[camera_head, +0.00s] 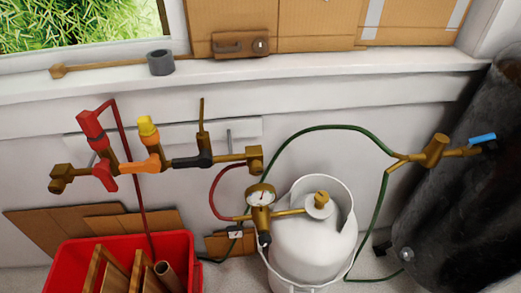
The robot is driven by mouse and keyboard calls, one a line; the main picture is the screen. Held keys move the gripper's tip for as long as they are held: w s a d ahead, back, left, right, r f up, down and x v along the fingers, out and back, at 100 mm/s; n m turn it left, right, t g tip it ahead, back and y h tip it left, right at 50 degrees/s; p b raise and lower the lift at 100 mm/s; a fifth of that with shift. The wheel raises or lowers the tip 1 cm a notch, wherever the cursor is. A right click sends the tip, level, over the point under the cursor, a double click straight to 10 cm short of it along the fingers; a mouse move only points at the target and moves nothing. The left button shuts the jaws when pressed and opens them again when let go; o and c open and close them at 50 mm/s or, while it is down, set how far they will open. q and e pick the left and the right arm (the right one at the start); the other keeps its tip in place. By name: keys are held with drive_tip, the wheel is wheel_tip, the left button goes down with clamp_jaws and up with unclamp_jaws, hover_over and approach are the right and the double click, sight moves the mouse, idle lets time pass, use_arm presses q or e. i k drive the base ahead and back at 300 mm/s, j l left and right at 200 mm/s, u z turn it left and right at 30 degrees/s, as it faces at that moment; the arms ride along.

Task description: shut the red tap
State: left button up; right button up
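A brass pipe manifold (60,180) is fixed along the white wall at the left. At its left end is the red tap, with a red upright piece (90,124) tilted to the left and a red lower part (104,176) on the pipe. Whether the tap is open or shut I cannot tell. To its right is a tap with a yellow top (147,126) and orange body (139,165), then a black part (192,161) with a thin brass stem (203,118). Neither of my grippers is in view.
A thin dark red hose (134,178) runs down from the red tap to a red crate (70,257) holding wooden pieces. A white gas cylinder (312,252) with a gauge (261,195) stands right of centre. A dark tank (465,210) with a blue-handled tap (482,139) fills the right.

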sight(102, 170)
drive_tip(key=u, duration=1.25)
